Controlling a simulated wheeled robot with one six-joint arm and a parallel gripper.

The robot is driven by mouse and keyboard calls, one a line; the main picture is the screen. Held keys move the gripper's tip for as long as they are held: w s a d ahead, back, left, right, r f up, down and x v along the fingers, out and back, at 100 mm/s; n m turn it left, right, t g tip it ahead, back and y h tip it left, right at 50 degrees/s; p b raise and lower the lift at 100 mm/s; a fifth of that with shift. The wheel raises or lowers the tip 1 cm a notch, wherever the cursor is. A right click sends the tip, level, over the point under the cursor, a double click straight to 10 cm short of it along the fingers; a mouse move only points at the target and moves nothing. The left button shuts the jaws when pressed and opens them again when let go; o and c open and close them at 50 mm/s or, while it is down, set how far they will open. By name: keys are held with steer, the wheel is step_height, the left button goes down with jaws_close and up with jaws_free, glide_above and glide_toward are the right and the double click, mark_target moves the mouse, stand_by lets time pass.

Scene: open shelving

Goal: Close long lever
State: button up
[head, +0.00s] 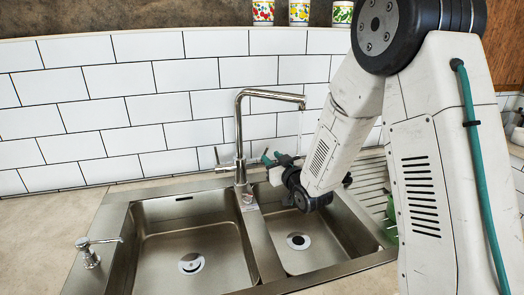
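The metal faucet (239,130) stands upright behind the divider between two sink basins. Its spout bends right and ends over the right basin. A thin pale line below the spout tip looks like running water. A short lever (217,155) sticks up at the left of the faucet base. A longer lever is not clearly visible; the area right of the faucet body is partly covered by my gripper. My gripper (273,159), with teal fingertips, is just right of the faucet body, above the right basin's back edge. Whether it touches the faucet, and its finger gap, cannot be told.
The left basin (155,245) and right basin (330,235) look empty apart from their drains. A soap dispenser (90,252) stands at the left front. A white tiled wall (120,95) is close behind the faucet. Three patterned cups (299,12) stand on the ledge above.

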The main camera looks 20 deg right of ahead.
steer(key=w, duration=0.2)
steer(key=w+a, duration=0.1)
steer(key=w, duration=0.4)
steer(key=shift+a, duration=0.25)
steer(key=shift+c, duration=0.2)
